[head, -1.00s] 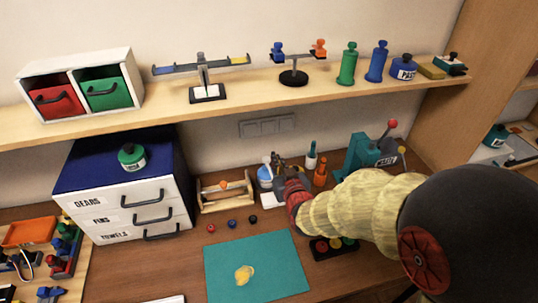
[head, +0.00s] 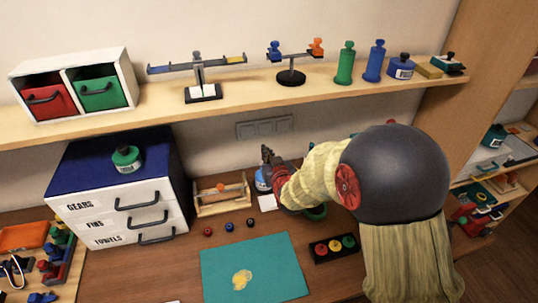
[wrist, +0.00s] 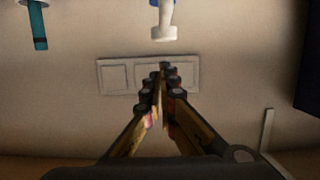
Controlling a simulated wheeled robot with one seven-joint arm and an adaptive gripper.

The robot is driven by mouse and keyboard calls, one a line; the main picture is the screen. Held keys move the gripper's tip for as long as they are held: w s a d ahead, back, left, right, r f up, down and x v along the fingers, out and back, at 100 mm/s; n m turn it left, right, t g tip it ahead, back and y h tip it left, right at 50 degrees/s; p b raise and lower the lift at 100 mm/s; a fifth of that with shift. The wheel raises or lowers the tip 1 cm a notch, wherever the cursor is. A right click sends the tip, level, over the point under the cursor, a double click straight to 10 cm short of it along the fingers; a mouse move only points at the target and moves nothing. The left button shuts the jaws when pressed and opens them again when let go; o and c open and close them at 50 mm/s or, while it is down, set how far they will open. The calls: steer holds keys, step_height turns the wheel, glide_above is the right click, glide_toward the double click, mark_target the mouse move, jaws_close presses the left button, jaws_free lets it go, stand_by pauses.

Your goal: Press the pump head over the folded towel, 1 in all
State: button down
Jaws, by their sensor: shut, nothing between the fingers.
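My gripper (head: 266,153) is shut and empty, raised in front of the back wall under the shelf. In the wrist view its fingers (wrist: 160,80) are together in front of the wall plate. A blue and white bottle (head: 261,181), which looks like the pump bottle, stands just below the gripper in the head view, partly hidden by my arm. A small white folded piece (head: 267,203), perhaps the towel, lies in front of it. In the wrist view a white and blue nozzle-like part (wrist: 164,22) shows beyond the fingertips, apart from them; its identity is unclear.
A wooden caddy (head: 222,197) stands left of the bottle. The shelf (head: 240,107) runs above the gripper. A teal mat (head: 285,265) and a button box (head: 320,252) lie in front. My arm hides most things at the right back.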

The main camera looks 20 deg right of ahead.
step_height(320, 180, down, 2)
stand_by(0.5)
